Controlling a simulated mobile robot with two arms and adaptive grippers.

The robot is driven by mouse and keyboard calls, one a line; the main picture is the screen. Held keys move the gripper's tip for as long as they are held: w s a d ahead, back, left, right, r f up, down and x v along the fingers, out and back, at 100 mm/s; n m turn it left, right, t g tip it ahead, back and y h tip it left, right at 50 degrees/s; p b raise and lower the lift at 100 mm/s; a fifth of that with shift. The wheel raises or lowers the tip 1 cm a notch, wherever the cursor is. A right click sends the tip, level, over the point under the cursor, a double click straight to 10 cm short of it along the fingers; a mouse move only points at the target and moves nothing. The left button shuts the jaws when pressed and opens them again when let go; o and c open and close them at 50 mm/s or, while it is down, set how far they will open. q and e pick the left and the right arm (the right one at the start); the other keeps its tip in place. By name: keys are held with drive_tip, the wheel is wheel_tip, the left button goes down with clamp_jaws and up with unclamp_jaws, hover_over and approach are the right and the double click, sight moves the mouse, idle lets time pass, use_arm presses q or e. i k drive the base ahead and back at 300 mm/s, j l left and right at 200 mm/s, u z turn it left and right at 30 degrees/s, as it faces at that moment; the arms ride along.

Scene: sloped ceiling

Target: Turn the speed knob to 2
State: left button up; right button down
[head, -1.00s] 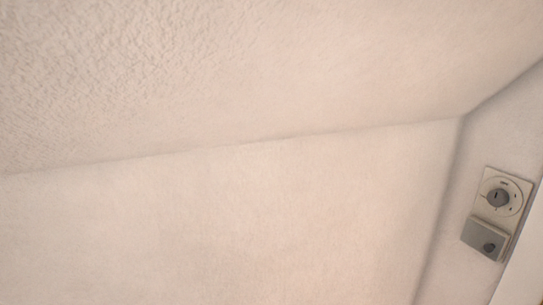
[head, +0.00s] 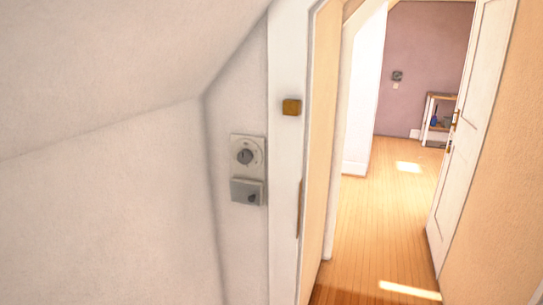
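A speed knob (head: 245,157), small, round and dark grey, sits on a pale wall plate (head: 258,142) with a round dial. The plate is on the narrow wall left of the door frame. The marks around the dial are too small to read, so the knob's setting cannot be told. Just below it is a grey box (head: 240,190) with a dark round part (head: 251,198) at its lower right. Neither of my grippers is in view.
The sloped ceiling (head: 120,60) hangs at left.

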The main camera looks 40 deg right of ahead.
sight(245, 157)
drive_tip(key=z, duration=0.95)
